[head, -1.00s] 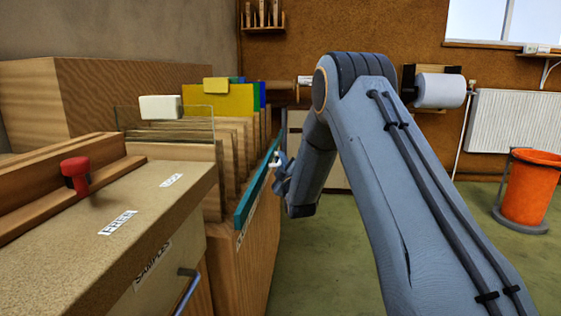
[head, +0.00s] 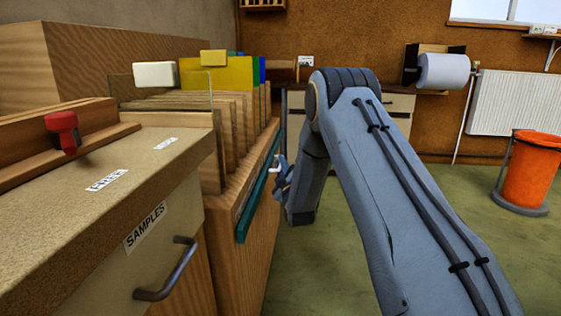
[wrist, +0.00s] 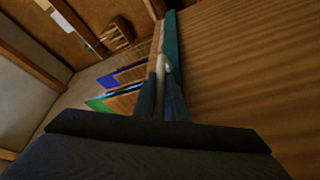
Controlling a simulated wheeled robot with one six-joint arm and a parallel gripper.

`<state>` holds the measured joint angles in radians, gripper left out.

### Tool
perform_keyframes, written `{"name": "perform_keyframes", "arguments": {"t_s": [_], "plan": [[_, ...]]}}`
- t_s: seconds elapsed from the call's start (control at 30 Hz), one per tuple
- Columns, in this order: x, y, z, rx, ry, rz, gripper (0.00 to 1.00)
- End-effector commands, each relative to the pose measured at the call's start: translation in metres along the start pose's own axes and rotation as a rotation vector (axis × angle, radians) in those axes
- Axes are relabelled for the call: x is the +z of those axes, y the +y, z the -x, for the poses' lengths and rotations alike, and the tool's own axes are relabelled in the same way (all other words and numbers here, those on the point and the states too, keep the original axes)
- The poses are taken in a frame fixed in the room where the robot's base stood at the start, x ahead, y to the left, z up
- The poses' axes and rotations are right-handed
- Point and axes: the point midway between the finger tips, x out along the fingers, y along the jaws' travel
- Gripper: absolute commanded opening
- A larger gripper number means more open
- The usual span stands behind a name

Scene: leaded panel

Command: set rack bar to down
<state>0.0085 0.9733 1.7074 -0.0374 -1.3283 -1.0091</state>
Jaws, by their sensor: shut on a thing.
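The teal rack bar (head: 258,197) runs along the front face of the wooden slotted rack (head: 262,232), a little below its top edge. A small pale handle (head: 278,162) stands out from the bar. My gripper (head: 281,180) is at this handle, on the open-floor side of the rack. In the wrist view, the teal bar (wrist: 171,38) runs away along the wood, and the fingers of my gripper (wrist: 163,80) are closed around the pale handle (wrist: 164,64). The fingertips are small and partly hidden in the head view.
A worktop (head: 95,215) with a red knob (head: 62,131) and a SAMPLES drawer with a dark handle (head: 166,272) stands at left. Coloured and clear sheets (head: 222,78) stand in the rack. The floor at right is clear up to an orange bin (head: 531,170).

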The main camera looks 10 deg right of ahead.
Motion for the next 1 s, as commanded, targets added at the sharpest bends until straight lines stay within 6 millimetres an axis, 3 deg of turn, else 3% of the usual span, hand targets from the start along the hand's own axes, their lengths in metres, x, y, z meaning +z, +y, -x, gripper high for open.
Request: {"name": "perform_keyframes", "arguments": {"t_s": [0.17,0.2,0.23,0.67,0.77,1.0], "plan": [[0.004,-0.006,0.003,-0.012,-0.007,0.001,0.00],[0.004,-0.006,0.003,-0.013,-0.008,0.001,0.18],[0.004,-0.006,0.003,-0.013,-0.008,0.001,0.18],[0.002,-0.004,0.003,-0.008,-0.004,0.001,0.18],[0.002,-0.004,0.009,-0.010,-0.005,0.001,0.18],[0.002,-0.003,0.046,-0.011,-0.007,0.001,0.18]]}}
